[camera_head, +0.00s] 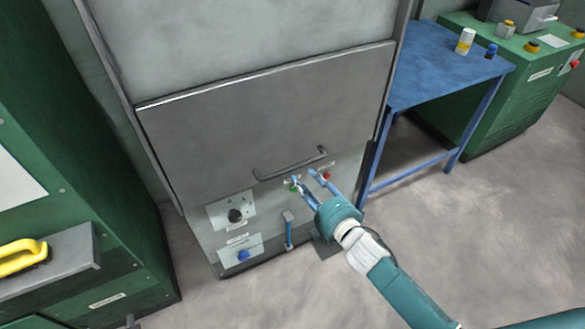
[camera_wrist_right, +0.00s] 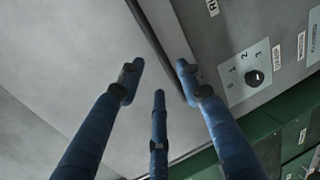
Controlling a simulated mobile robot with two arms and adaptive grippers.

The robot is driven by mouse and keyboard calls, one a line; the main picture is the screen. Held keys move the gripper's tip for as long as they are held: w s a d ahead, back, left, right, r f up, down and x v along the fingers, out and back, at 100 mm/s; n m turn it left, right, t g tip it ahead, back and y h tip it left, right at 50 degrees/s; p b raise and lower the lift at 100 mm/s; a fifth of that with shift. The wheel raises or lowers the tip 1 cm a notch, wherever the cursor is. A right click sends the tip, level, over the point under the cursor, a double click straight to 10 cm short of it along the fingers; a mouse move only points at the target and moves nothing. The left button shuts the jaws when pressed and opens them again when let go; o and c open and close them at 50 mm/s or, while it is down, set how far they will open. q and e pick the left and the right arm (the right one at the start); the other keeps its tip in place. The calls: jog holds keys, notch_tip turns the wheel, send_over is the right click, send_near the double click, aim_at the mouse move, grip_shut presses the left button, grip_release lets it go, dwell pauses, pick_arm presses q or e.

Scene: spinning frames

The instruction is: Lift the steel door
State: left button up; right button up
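The steel door (camera_head: 270,110) is a wide grey panel on the front of a metal cabinet. It appears lowered, with its lower edge just above the control panels. A grey bar handle (camera_head: 292,165) runs along its lower part. My right gripper (camera_head: 304,177) is just below the handle, its blue fingers spread and pointing at the cabinet. In the right wrist view the handle (camera_wrist_right: 155,42) is a dark bar running between the spread fingertips of the right gripper (camera_wrist_right: 158,78). I cannot tell whether any finger touches it. My left gripper is out of view.
Below the door are a dial (camera_head: 235,215), a blue knob (camera_head: 243,255) and a blue lever (camera_head: 288,230). A blue table (camera_head: 430,65) stands right of the cabinet. Green machines (camera_head: 500,110) flank both sides. The floor in front is clear.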

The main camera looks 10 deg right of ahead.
aim_at(293, 168)
jog(key=x, duration=0.9)
grip_shut()
